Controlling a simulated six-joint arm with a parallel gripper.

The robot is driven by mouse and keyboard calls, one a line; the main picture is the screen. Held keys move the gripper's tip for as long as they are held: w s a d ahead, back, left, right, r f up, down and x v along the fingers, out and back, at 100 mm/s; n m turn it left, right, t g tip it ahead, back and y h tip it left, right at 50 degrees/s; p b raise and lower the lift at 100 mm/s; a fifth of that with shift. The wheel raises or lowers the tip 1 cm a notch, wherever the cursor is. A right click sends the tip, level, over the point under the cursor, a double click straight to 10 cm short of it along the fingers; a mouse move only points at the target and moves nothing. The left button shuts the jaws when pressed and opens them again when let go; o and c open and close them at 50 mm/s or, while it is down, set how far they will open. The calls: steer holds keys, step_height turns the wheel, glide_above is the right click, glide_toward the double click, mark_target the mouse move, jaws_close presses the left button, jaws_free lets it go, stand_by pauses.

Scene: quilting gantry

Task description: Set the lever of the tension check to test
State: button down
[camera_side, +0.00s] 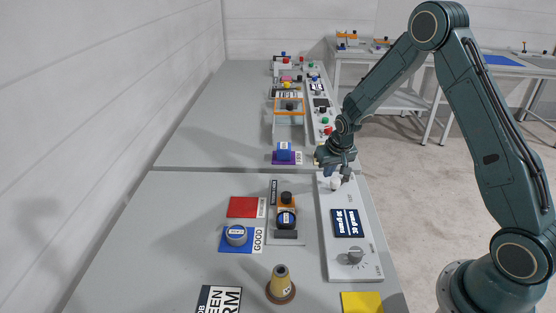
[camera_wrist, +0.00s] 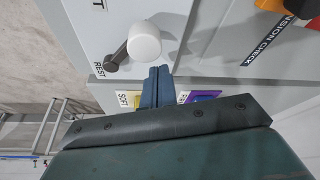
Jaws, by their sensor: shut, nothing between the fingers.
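The lever has a white round knob (camera_wrist: 144,41) on a short dark arm (camera_wrist: 117,57) on a light grey panel (camera_side: 345,270). In the wrist view the arm slants up and right from its pivot. The word REST is printed beside the pivot; a partly cut-off label ending in T is above. The knob also shows in the side view (camera_side: 336,184). My gripper (camera_wrist: 158,73) is shut and empty, its blue fingertips just below the knob in the wrist view; I cannot tell whether they touch it. A TENSION CHECK label (camera_wrist: 268,40) is on the neighbouring unit.
The panel also carries a dark display (camera_side: 347,223) and a grey dial (camera_side: 355,256). Left of it stands the unit with an orange part and blue spool (camera_side: 286,218). The left tabletop is clear.

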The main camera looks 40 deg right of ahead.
steer(key=shift+w+d, duration=0.3)
steer(key=shift+w, duration=0.5)
steer(key=d+v, duration=0.1)
steer(key=v, duration=0.8)
steer(key=shift+a+r, duration=0.35)
steer(key=shift+r, duration=0.2)
steer(key=shift+w, duration=0.1)
